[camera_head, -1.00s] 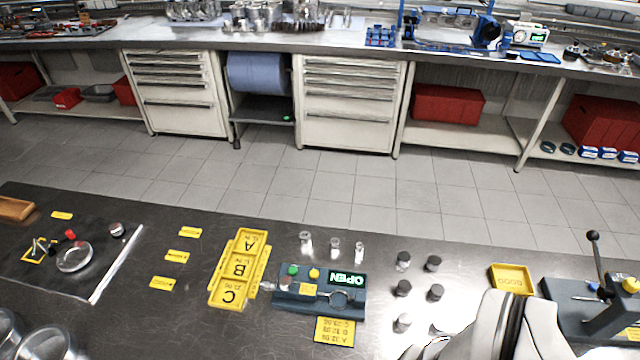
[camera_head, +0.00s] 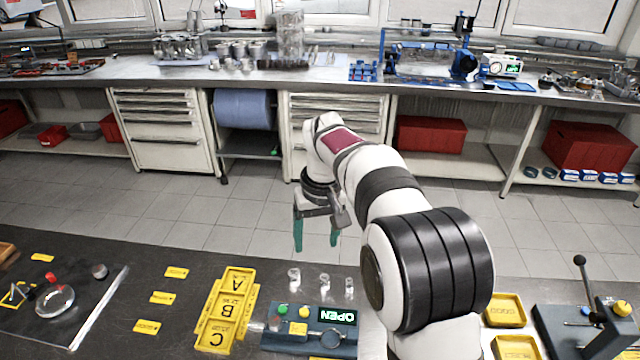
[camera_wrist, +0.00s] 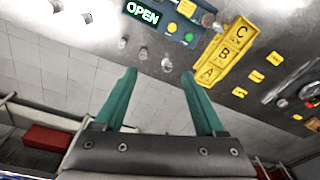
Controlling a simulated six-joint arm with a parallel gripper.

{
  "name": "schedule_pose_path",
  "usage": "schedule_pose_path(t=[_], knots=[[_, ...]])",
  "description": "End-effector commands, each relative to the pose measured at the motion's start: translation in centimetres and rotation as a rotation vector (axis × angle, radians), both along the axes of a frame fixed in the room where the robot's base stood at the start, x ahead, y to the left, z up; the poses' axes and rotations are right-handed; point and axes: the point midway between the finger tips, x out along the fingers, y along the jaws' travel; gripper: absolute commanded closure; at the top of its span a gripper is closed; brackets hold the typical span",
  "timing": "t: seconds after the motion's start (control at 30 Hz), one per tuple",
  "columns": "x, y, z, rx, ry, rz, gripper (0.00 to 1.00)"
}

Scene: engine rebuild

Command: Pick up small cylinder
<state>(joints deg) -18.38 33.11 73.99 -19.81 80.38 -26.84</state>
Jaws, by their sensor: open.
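Three small clear-and-silver cylinders stand in a row behind the blue-grey gauge device: a left one (camera_head: 294,278), a middle one (camera_head: 324,283) and a right one (camera_head: 349,287). In the wrist view, mirrored, the same left one (camera_wrist: 166,65), middle one (camera_wrist: 143,54) and right one (camera_wrist: 121,43) lie beyond my fingertips. Which cylinder the task names, I cannot tell. My gripper (camera_head: 316,240) has teal fingers, open and empty, pointing down. It hangs above and beyond the table's far edge, apart from the cylinders. Its spread fingers also show in the wrist view (camera_wrist: 158,73).
The gauge device (camera_head: 283,341) has a lit OPEN display. A yellow A-B-C tray (camera_head: 212,333) lies left of it. Yellow bins (camera_head: 504,312) and a lever press (camera_head: 590,330) stand right. My arm hides the table right of the cylinders.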

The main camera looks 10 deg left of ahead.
Motion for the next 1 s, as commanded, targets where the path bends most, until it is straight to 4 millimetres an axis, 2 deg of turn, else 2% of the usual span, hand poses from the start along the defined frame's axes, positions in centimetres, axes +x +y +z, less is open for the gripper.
schedule_pose_path(t=[0.03, 0.1, 0.2, 0.27, 0.53, 0.77, 0.9, 1.0], knots=[[2.0, 2.1, -2.0, -0.009, -0.01, 0.071, 0.28], [3.8, 4.2, -3.9, -0.019, -0.03, 0.15, 0.28], [5.0, 5.8, -5.5, -0.026, -0.045, 0.208, 0.28], [5.2, 6.1, -6.5, -0.028, -0.046, 0.219, 0.28], [5.9, 6.5, -13.8, -0.028, -0.046, 0.218, 0.28], [6.4, 6.6, -17.2, -0.027, -0.047, 0.216, 0.28], [6.8, 6.6, -20.0, -0.026, -0.047, 0.215, 0.28], [6.9, 6.7, -21.1, -0.025, -0.048, 0.214, 0.28]])
